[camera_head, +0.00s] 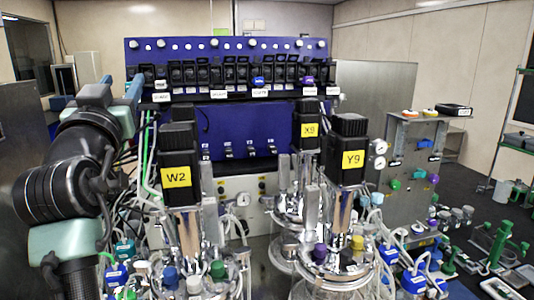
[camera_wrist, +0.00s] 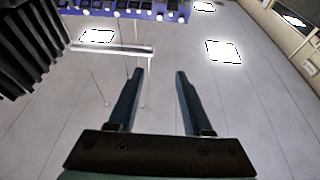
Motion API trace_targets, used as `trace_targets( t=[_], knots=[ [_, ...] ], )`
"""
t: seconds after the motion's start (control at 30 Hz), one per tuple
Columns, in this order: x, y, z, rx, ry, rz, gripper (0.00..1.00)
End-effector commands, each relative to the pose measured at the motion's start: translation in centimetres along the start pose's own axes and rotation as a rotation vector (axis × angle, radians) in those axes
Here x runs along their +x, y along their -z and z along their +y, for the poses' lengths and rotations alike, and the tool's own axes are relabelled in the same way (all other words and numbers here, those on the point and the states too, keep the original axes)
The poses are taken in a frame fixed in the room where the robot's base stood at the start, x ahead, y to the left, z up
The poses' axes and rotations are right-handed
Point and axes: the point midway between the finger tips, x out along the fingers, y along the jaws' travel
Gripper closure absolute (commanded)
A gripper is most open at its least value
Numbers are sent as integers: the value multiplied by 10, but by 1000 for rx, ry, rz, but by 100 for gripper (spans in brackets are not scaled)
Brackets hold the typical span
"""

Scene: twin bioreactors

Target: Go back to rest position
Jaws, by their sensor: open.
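My gripper (camera_wrist: 160,73) is open in the wrist view, its two dark fingers apart with nothing between them. In the head view my arm is folded up at the left side, raised beside the bioreactor marked W2 (camera_head: 177,177). The bioreactors marked X9 (camera_head: 310,130) and Y9 (camera_head: 352,160) stand farther right. The wrist view looks up past the fingers at a pale panelled ceiling with bright lights (camera_wrist: 222,51).
A blue panel (camera_head: 228,122) with a row of black modules stands behind the bioreactors. A black ribbed block (camera_wrist: 30,45) is close at the wrist view's upper left. A grey valve panel (camera_head: 412,165) and a dark bench with green fittings (camera_head: 498,245) are at the right.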

Motion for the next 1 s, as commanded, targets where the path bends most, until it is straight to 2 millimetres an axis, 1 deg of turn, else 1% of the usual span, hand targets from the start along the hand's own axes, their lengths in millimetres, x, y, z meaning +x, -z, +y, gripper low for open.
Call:
trace_targets(
  t=[0.03, 0.17, 0.27, 0.3, 0.37, 0.4, 0.47, 0.5, 0.6, 0.7, 0.8, 1.0],
  knots=[
    [-7, 6, 18, -1, -16, 23, 50],
    [-32, 29, 60, -6, -52, 94, 50],
    [-62, 52, 96, -18, -82, 165, 50],
    [-78, 62, 111, -25, -95, 197, 50],
    [-104, 80, 132, -39, -114, 251, 50],
    [-123, 91, 143, -51, -125, 286, 50],
    [-150, 107, 157, -69, -138, 334, 50],
    [-167, 117, 164, -82, -146, 363, 50],
    [-202, 136, 174, -108, -157, 421, 50],
    [-224, 147, 178, -125, -163, 456, 50],
    [-234, 152, 179, -134, -165, 472, 50],
    [-235, 153, 179, -135, -165, 474, 50]
  ],
)
